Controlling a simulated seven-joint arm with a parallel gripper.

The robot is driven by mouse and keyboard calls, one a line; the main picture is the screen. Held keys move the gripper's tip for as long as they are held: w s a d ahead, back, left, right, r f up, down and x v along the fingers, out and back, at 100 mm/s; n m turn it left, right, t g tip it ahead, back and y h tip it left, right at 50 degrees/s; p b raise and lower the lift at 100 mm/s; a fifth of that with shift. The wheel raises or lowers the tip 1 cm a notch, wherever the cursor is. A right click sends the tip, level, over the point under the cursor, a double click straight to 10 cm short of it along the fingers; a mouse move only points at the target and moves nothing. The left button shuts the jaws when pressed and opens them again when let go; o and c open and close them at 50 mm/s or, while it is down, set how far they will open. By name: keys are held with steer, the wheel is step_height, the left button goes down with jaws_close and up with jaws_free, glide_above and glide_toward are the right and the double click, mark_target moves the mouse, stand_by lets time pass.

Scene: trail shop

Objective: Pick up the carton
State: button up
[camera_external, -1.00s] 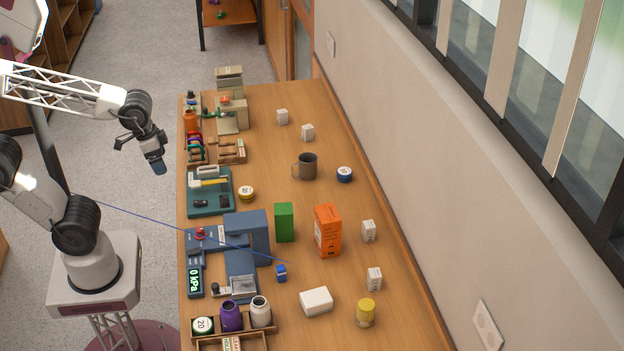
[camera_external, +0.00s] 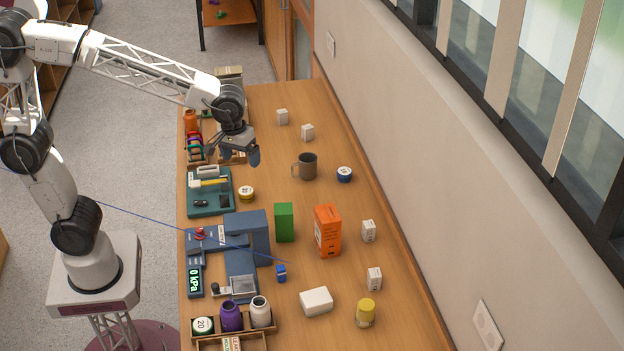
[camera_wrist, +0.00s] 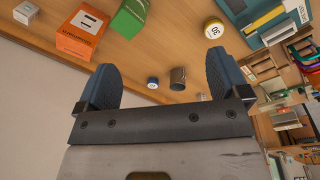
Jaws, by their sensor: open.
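The likeliest carton is the tall orange box (camera_external: 327,231) with dark print, standing upright right of the table's middle; it also shows at the upper left of the wrist view (camera_wrist: 82,33). A plain green box (camera_external: 284,222) stands just left of it, and in the wrist view (camera_wrist: 130,18) it is beside the orange one. I cannot tell for certain which one the task names. My gripper (camera_external: 240,157) is open and empty, above the back left of the table, well apart from both boxes. Its two blue fingertips (camera_wrist: 163,82) are spread in the wrist view.
A grey mug (camera_external: 307,167) and a blue-rimmed tin (camera_external: 344,174) stand behind the boxes. Small white boxes (camera_external: 368,231) stand to the right. A blue press-like device (camera_external: 252,232) stands left of the green box. A thin blue line crosses the scene. The wall (camera_external: 420,120) bounds the right side.

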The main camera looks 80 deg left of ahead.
steer(key=w+d+f+n, duration=0.2)
steer(key=w+d, duration=0.1)
steer(key=w, duration=0.3)
steer(key=w+d+f+n, duration=0.2)
steer(key=w+n, duration=0.1)
steer(key=w, duration=0.4)
steer(key=n+g, duration=0.1)
steer(key=n, duration=0.3)
glide_above(328, 213)
step_height(328, 213, down, 7)
steer(key=shift+s+f, duration=0.15)
steer(key=shift+a+f, duration=0.1)
steer(key=shift+f, duration=1.2)
steer(key=shift+f, duration=0.1)
steer(key=shift+f, duration=2.5)
steer(key=shift+c, duration=0.4)
